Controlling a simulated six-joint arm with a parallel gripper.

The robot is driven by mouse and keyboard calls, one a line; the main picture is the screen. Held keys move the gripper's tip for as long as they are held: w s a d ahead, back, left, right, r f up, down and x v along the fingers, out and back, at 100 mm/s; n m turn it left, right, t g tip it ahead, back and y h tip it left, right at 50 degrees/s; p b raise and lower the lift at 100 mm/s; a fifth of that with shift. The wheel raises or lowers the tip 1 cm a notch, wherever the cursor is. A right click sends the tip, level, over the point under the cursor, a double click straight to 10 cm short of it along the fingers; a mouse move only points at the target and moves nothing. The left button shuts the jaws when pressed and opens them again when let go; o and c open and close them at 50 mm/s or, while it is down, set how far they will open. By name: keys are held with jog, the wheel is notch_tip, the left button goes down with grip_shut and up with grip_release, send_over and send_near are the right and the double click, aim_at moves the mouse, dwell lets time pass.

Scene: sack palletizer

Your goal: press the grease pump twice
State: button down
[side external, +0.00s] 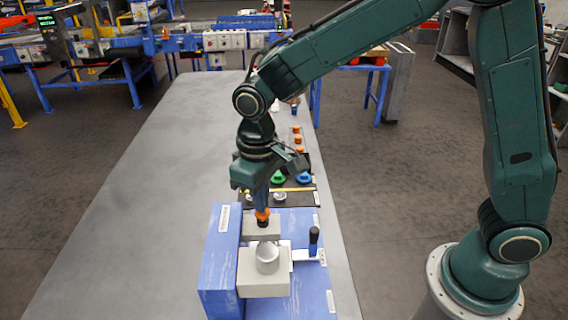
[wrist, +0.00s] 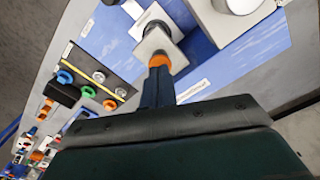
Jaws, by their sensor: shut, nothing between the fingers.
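A grey block with a short black knob (side external: 263,222), which looks like the grease pump, sits on the blue base on the table. My gripper (side external: 262,212) points straight down with its orange fingertips together, right over the knob. The tips look to be touching it or very close; I cannot tell if the knob is pressed down. In the wrist view my gripper (wrist: 158,62) is shut and empty, its orange tips in front of the pale block (wrist: 150,44). The fingertips partly hide the knob.
A larger grey block (side external: 262,286) with a round top stands in front, beside a black-handled lever (side external: 314,238). A blue upright panel (side external: 219,260) is at left. Green and blue knobs (side external: 278,176) lie behind. The table's left half (side external: 150,200) is clear.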

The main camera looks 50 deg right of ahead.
jog(key=shift+f, duration=1.05)
jog(key=shift+r, duration=1.35)
jog(key=shift+f, duration=1.25)
dwell(0.5)
jog(key=shift+r, duration=1.2)
jog(key=shift+r, duration=0.15)
notch_tip(320, 180, up, 7)
dwell(0.8)
